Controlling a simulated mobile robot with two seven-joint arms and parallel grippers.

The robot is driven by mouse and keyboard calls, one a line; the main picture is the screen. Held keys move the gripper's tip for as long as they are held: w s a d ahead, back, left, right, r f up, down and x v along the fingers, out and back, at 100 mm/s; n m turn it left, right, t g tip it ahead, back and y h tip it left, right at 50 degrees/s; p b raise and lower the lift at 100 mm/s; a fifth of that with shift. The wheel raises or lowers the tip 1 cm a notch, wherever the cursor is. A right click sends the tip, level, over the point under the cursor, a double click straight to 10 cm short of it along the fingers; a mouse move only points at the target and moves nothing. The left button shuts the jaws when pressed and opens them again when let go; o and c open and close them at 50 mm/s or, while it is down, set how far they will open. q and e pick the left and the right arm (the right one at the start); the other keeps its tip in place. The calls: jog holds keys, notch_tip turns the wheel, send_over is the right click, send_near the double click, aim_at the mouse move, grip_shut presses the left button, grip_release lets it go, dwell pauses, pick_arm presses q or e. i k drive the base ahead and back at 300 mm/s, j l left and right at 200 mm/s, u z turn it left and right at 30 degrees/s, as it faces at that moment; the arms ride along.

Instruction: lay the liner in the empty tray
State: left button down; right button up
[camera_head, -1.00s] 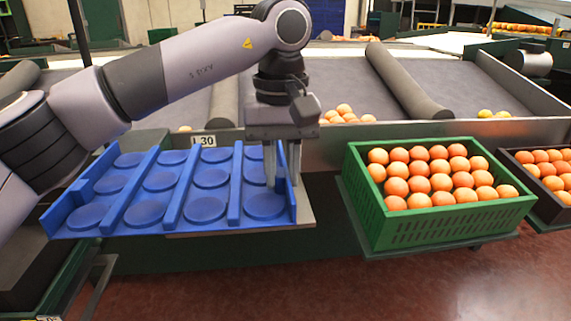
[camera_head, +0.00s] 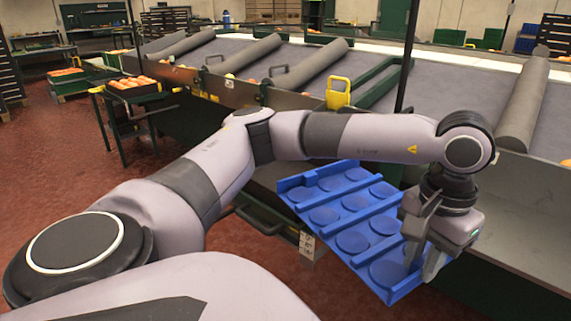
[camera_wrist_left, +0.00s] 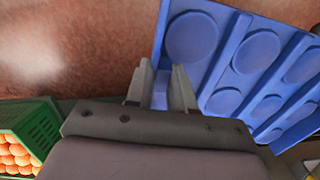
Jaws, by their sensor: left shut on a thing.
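The liner (camera_head: 352,202) is a blue sheet with ribs and several round hollows. It is right of the middle in the head view, slanting down to the right, and fills the upper right of the left wrist view (camera_wrist_left: 240,52). My left gripper (camera_head: 425,252) is shut on the liner's right end, and its fingers (camera_wrist_left: 162,88) show at the liner's edge in the wrist view. The liner seems clear of the floor; what lies under it is hidden. I cannot make out an empty tray. My right gripper is not in view.
A green crate (camera_wrist_left: 38,128) of oranges stands at the lower left of the wrist view. A sorting line with grey rollers (camera_head: 311,66) runs behind the liner. A yellow bracket (camera_head: 338,93) stands on its edge. More oranges (camera_head: 133,82) sit far left. Red floor (camera_head: 60,150) is open at left.

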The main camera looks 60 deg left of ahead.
aim_at(278, 176)
jog(key=j, duration=0.6)
jog(key=i+j, duration=0.15)
jog(key=j, duration=1.05)
jog(key=i+j+u, duration=0.1)
jog(key=j, duration=0.5)
